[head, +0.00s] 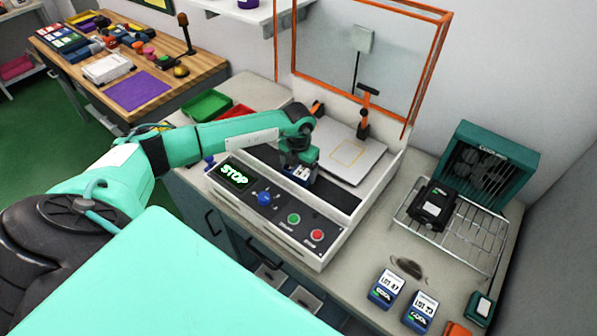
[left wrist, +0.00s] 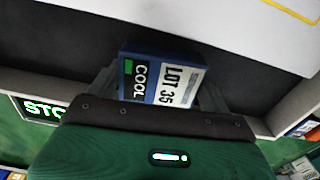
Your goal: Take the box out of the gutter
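A blue and white box marked LOT 35 (left wrist: 160,78) lies in the dark gutter (head: 332,190) along the front of the white machine. In the head view the box (head: 298,173) is partly hidden by my left gripper (head: 300,165). My left gripper is right above the gutter. In the left wrist view its fingers (left wrist: 160,90) stand on either side of the box, which sits slightly turned between them. They look open around it; firm contact does not show. My right gripper is not in view.
The machine has a STOP display (head: 234,175), a blue knob, green and red buttons, and a raised orange-framed cover (head: 360,50). A wire rack (head: 460,235) holds a black box by a teal fan unit (head: 487,165). Boxes LOT 87 (head: 387,288) and another (head: 420,311) stand front right.

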